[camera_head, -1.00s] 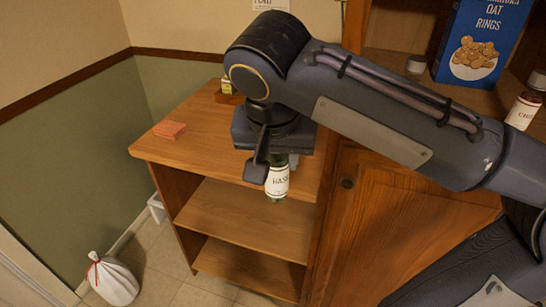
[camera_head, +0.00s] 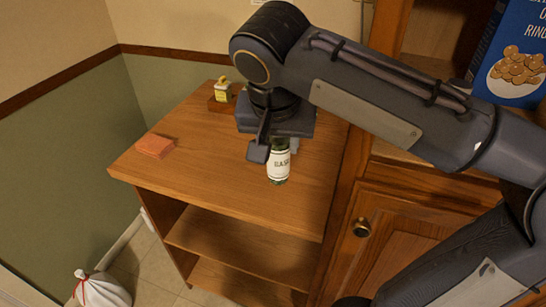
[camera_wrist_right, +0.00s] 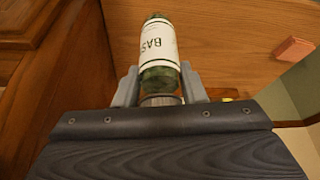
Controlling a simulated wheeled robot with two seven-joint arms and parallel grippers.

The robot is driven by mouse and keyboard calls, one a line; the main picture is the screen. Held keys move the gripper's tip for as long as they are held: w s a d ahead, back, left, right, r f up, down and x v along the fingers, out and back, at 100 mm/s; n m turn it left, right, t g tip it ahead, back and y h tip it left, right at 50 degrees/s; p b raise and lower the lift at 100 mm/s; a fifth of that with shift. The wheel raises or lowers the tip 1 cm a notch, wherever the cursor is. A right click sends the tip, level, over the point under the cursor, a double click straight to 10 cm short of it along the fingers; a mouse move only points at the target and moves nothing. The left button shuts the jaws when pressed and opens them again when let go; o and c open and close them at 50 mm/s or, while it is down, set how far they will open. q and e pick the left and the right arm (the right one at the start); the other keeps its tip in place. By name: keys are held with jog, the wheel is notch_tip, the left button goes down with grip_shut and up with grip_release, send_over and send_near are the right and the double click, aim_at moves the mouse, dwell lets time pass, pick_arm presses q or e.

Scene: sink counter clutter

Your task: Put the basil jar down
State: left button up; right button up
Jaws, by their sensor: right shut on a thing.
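The basil jar (camera_head: 279,165) is a green glass jar with a white label reading "BAS". In the head view it hangs below my right gripper (camera_head: 272,142), over the wooden counter top (camera_head: 225,185). Whether its base touches the wood I cannot tell. In the right wrist view the jar (camera_wrist_right: 158,55) stands between the two grey fingers (camera_wrist_right: 159,88), which are shut on its lower-pictured end. My left gripper is not in view.
An orange-red sponge (camera_head: 155,146) lies at the counter's left edge. A small yellow bottle (camera_head: 222,91) stands on a wooden tray at the back. A blue cereal box (camera_head: 515,60) stands at the right. The front of the counter top is clear.

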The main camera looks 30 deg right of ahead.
jog(key=shift+w+d+f, duration=0.8)
jog(key=shift+w+f, duration=1)
jog(key=shift+f, duration=0.2)
jog(key=shift+w+d+f, duration=0.85)
jog(key=shift+w+f, duration=0.9)
jog(key=shift+f, duration=0.3)
jog(key=shift+w+d+f, duration=0.8)
jog(key=shift+w+f, duration=1)
jog(key=shift+f, duration=0.2)
jog(key=shift+f, duration=0.1)
jog(key=o, duration=1.1)
jog(key=shift+c, duration=0.2)
jog(key=p+v, duration=0.1)
jog(key=v, duration=1.1)
